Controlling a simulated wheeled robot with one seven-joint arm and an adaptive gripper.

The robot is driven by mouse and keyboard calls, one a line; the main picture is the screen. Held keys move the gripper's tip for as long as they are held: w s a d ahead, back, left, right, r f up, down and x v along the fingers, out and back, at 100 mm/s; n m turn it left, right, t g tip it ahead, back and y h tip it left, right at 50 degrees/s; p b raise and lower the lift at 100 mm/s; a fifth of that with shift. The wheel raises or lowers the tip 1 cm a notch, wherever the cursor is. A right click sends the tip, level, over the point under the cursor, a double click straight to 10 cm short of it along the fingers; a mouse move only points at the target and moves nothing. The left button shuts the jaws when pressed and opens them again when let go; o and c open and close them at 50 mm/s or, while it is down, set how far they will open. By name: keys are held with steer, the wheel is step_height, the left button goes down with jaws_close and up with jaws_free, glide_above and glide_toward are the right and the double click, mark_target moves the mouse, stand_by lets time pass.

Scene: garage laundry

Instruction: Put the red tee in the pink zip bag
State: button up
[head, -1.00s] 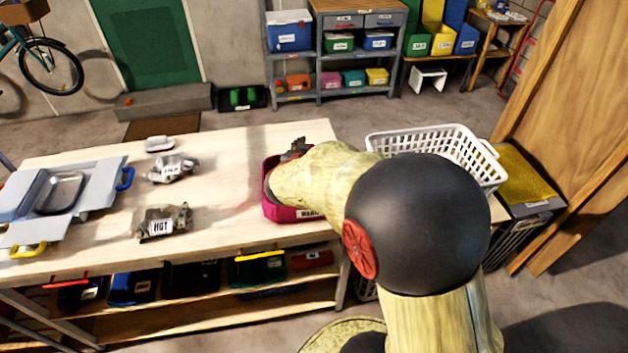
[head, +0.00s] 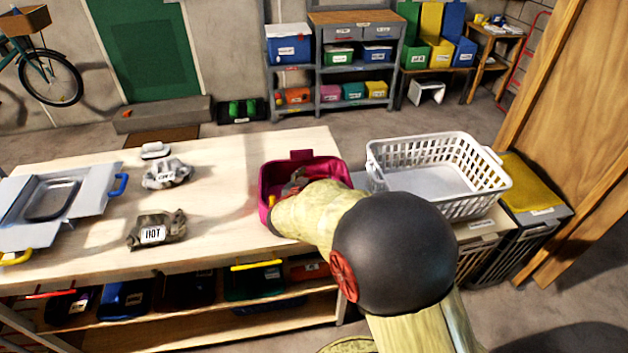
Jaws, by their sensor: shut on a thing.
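The pink zip bag (head: 342,172) stands open on the right end of the wooden table, its upright tab at the far side. My gripper (head: 297,182) is at the mouth of the bag, inside its rim as seen from here, and largely hidden by my forearm and wrist. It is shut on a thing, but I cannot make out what. I cannot pick out the red tee for sure; the inside of the bag is mostly covered by my arm.
A white laundry basket (head: 440,180) stands close right of the bag. On the table (head: 225,190) lie two wrapped bundles, one labelled HOT (head: 155,230), a small white dish (head: 156,150), and an open grey case (head: 95,205) at left. The table's middle is clear.

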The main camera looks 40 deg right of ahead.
steer(key=o, duration=1.5)
steer(key=shift+f, duration=0.15)
steer(key=shift+o, duration=0.6)
steer(key=shift+r, duration=0.25)
steer(key=p+v, duration=0.3)
steer(key=v, duration=0.3)
steer(key=shift+a+r, duration=0.15)
steer(key=shift+s+a+r, duration=0.1)
steer(key=shift+s+a, duration=0.35)
